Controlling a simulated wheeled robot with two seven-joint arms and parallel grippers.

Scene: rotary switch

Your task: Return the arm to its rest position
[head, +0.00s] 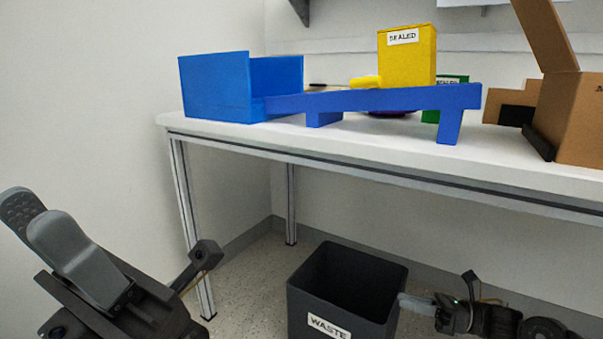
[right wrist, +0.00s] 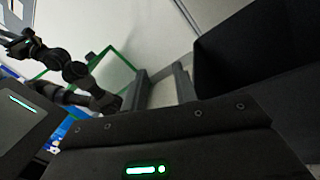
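My left gripper (head: 42,218) is at the lower left of the head view, in front of the bare wall. Its two grey fingers overlap from this angle, so its opening is unclear. My right gripper (head: 402,301) is low at the right, beside the black waste bin (head: 325,320), below table height. In the right wrist view its two fingers (right wrist: 161,90) stand apart with nothing between them. Whether a finger touches the bin is unclear. The dark bin also fills the upper right of the right wrist view (right wrist: 235,55).
The white table (head: 290,137) spans the scene above my right gripper. On it are a blue box (head: 215,90), a blue stand (head: 380,99), a yellow box (head: 410,60) labelled SEALED, a green box and a cardboard box (head: 575,115). Floor shows left of the bin.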

